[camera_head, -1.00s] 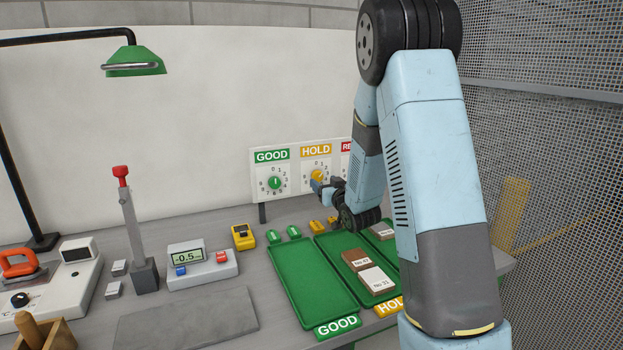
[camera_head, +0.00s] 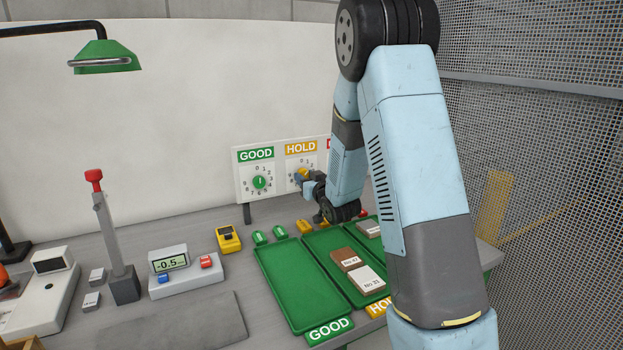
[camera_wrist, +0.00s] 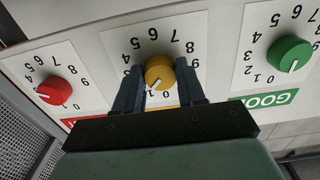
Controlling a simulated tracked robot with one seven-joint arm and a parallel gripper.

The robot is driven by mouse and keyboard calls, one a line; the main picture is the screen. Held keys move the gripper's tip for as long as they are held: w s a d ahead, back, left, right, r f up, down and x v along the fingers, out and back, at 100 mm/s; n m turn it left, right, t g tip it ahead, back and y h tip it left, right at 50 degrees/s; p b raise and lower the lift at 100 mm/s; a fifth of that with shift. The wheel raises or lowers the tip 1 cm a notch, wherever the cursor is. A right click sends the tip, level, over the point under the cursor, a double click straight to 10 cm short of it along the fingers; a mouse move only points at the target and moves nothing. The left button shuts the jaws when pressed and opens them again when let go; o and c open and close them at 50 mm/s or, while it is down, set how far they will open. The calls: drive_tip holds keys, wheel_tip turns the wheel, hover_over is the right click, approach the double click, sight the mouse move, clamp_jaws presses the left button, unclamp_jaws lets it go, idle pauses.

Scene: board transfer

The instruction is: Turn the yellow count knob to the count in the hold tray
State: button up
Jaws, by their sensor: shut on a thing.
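The yellow count knob (camera_wrist: 159,71) sits on the HOLD dial between the two fingers of my gripper (camera_wrist: 160,78), which is shut on it. Its white pointer mark is toward the 0 and 1 end of the scale, seemingly close to 1. In the head view my gripper (camera_head: 304,180) reaches the HOLD dial (camera_head: 300,164) and partly hides it. The hold tray (camera_head: 322,238) is green, partly covered by my arm. Two boards show in it, a brown one marked No 47 (camera_head: 345,257) and one with a white label, No 31 (camera_head: 367,279).
The green knob (camera_wrist: 289,53) and red knob (camera_wrist: 55,91) flank the yellow one. The empty GOOD tray (camera_head: 297,285) is left of the hold tray. A gauge (camera_head: 183,271) and red-topped lever (camera_head: 112,230) stand at left. A mesh fence (camera_head: 550,190) is at right.

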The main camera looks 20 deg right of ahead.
drive_tip(key=c, duration=0.4)
drive_tip(key=shift+m, duration=1.5)
drive_tip(key=shift+c, duration=0.2)
drive_tip(key=o, duration=1)
drive_tip(key=shift+o, duration=0.2)
